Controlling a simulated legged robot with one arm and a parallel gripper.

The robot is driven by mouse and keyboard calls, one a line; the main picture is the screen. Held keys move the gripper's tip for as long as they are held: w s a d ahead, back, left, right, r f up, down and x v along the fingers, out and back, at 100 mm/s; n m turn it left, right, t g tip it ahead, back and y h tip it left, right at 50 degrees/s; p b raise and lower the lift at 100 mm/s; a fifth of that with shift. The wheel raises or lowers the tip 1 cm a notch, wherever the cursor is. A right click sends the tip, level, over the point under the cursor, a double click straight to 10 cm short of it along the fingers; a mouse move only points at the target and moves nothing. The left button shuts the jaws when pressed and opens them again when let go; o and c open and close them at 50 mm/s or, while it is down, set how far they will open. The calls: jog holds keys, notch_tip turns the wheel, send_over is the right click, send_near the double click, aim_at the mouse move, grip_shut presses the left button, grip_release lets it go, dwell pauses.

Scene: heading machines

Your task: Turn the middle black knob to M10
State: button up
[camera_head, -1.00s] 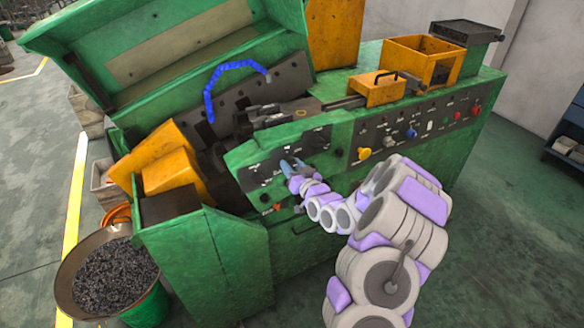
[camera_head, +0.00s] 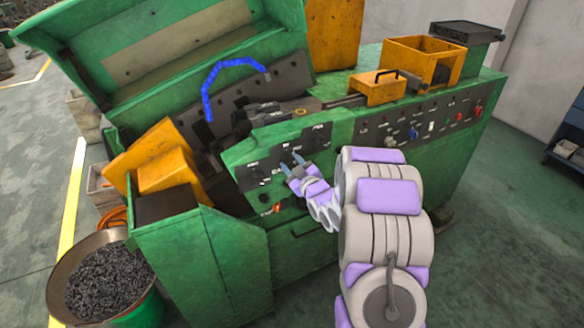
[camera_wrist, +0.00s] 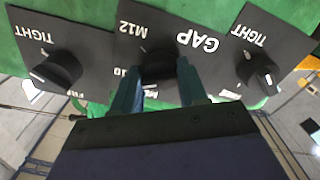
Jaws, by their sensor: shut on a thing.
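The middle black knob (camera_wrist: 159,66) is in the wrist view on a black plate marked GAP, M12 and a partly covered 10. My gripper (camera_wrist: 157,78) is shut on this knob, with one blue finger on each side. In the head view my gripper (camera_head: 291,162) is at the black-labelled green front panel (camera_head: 262,160). The knob itself cannot be made out there.
In the wrist view, black knobs marked TIGHT sit on the left (camera_wrist: 62,70) and right (camera_wrist: 257,76), close beside my fingers. In the head view, an orange-red knob (camera_head: 277,208) is below my gripper and a button panel (camera_head: 430,125) is to its right.

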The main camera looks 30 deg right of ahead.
jog(key=shift+f, duration=0.25)
jog(key=o, duration=1.1)
jog(key=shift+d+r, duration=0.1)
jog(key=shift+c, duration=0.2)
